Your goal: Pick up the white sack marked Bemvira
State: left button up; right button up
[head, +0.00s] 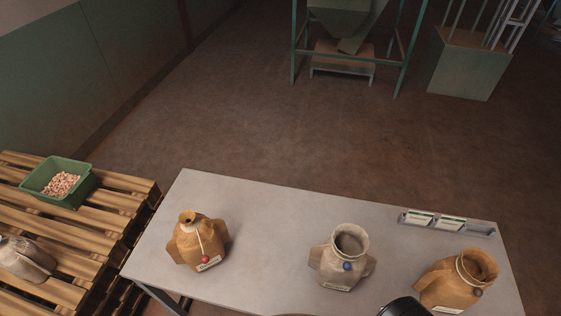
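A whitish-grey sack (342,258) stands upright on the grey table, right of the middle, with an open rolled mouth and a blue round tag. Its label is too small to read, so I cannot confirm the name Bemvira. A tan sack (199,242) with a tied neck and red tag stands to its left. Another tan sack (458,281) with an open mouth and dark tag stands to its right. A second pale sack (25,258) lies on the pallet at the left edge, partly cut off. Neither gripper's fingers show; a black rounded part of mine covers the bottom edge near the right tan sack.
A green crate of nuts (57,181) sits on the wooden pallet (115,199). A hopper frame (348,60) stands far back.

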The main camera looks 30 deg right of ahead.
aim_at(349, 242)
jog(key=z, duration=2.2)
